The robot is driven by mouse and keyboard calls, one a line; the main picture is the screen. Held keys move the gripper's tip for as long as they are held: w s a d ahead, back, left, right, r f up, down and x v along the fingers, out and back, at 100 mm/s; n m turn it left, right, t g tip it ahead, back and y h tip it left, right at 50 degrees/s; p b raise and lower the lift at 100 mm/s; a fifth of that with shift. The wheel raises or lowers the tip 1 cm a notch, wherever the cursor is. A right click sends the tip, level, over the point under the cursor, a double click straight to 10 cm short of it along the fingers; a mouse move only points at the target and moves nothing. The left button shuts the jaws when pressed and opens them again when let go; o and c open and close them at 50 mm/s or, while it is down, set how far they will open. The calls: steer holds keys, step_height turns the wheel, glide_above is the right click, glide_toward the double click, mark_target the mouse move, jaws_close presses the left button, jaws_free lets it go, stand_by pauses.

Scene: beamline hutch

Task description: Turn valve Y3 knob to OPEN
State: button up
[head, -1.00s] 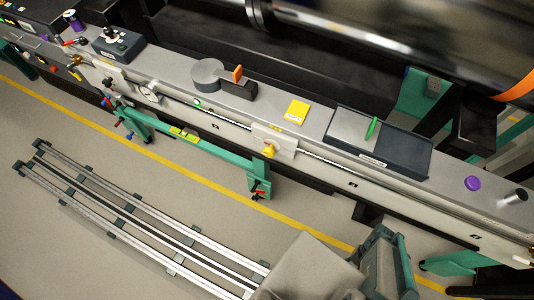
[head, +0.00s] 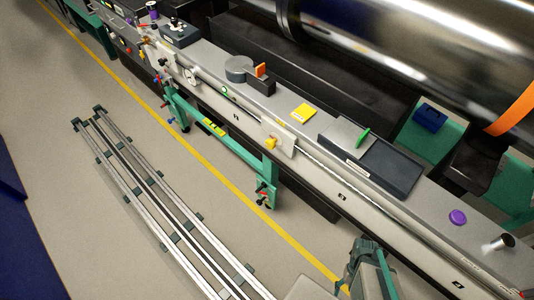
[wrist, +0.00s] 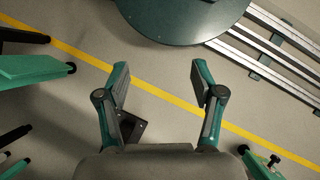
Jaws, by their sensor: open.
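A yellow knob (head: 271,142) sits on a pale plate on the front face of the long grey bench in the head view. Other small valve handles, red, blue and yellow, cluster at the bench's far left end. Their labels are too small to read, so I cannot tell which is Y3 or how it is set. My gripper (wrist: 160,80) is open and empty in the wrist view, with its two fingers apart over the floor. No knob shows between the fingers. Part of my arm shows at the bottom of the head view.
Green support legs (head: 266,190) stand under the bench. Floor rails (head: 165,215) run at the left. A yellow line (head: 220,165) crosses clear floor beside the bench.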

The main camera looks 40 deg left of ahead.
steer(key=w+a+n+t+h+b, duration=0.3)
steer(key=w+a+n+t, duration=0.2)
steer(key=w+a+n, duration=0.55)
steer(key=n+t+y+b, duration=0.3)
steer(key=n+t+b, duration=0.1)
steer(key=n+t, duration=1.65)
glide_toward(268, 145)
steer(key=r+n+g, duration=0.2)
steer(key=n+g, duration=0.1)
steer(key=shift+t, duration=0.25)
steer(key=w, duration=0.3)
steer(key=w+p, duration=0.1)
steer(key=w, duration=0.3)
steer(key=w+d, duration=0.1)
steer(key=w, duration=0.3)
steer(key=shift+d+p, duration=0.1)
steer(key=shift+p, duration=0.25)
